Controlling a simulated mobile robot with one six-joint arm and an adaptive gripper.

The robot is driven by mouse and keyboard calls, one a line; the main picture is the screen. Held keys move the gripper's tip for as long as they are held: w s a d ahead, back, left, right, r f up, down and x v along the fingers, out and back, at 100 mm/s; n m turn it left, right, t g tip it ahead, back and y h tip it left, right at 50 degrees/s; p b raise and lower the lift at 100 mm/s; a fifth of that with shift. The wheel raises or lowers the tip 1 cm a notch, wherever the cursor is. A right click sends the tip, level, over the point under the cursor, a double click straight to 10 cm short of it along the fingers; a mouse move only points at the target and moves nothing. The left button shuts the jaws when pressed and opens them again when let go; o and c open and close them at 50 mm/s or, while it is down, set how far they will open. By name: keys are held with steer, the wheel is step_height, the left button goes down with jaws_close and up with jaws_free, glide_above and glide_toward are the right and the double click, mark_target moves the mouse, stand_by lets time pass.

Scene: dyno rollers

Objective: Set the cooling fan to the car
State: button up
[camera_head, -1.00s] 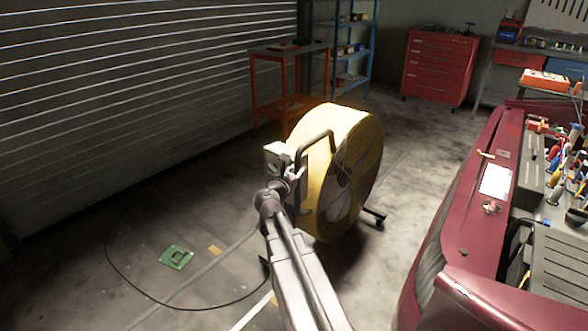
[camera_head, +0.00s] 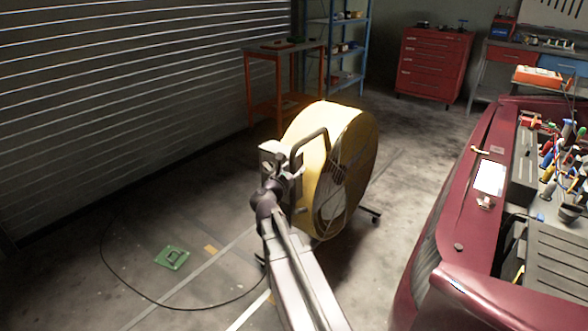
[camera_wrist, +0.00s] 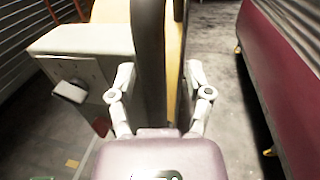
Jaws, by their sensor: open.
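The cooling fan (camera_head: 316,165) is a big yellow drum on a dark wheeled stand, upright on the floor left of the car. Its grille faces the car side. A dark bent handle (camera_head: 309,141) rises at its near side beside a pale control box (camera_head: 271,152). The red car (camera_head: 455,225) has its hood area open at the right. My gripper (camera_head: 283,184) is at the handle. In the wrist view, my open gripper (camera_wrist: 160,78) has one finger on each side of the dark handle bar (camera_wrist: 148,40). I cannot tell whether the fingers touch it.
A black cable (camera_head: 130,285) loops over the floor, near a green square piece (camera_head: 172,257). An orange table (camera_head: 282,90), blue shelf (camera_head: 345,60) and red tool cabinet (camera_head: 434,66) stand at the back. Free floor lies between fan and car.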

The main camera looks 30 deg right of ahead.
steer(key=v, duration=1.1)
steer(key=shift+s+a, duration=0.3)
steer(key=shift+f, duration=0.1)
steer(key=s+a+f+m+g+y, duration=0.2)
steer(key=f+m+g+y, duration=0.1)
steer(key=f+m, duration=0.35)
steer(key=s+a+f+m+g+y, duration=0.1)
steer(key=s+f+m+g+y, duration=0.2)
steer(key=f+m, duration=0.4)
steer(key=s+a+f+m+g+y+p, duration=0.1)
steer(key=s+a+f+m+g+y, duration=0.15)
steer(key=a+m+y, duration=0.35)
steer(key=s+a+f+m+g+y, duration=0.1)
steer(key=s+a+m+y, duration=0.2)
steer(key=a+m, duration=0.35)
step_height(320, 180, up, 29)
steer(key=a+n+p, duration=0.1)
steer(key=p, duration=2.9)
steer(key=shift+w+r, duration=0.15)
steer(key=shift+r, duration=0.05)
steer(key=shift+a, duration=0.15)
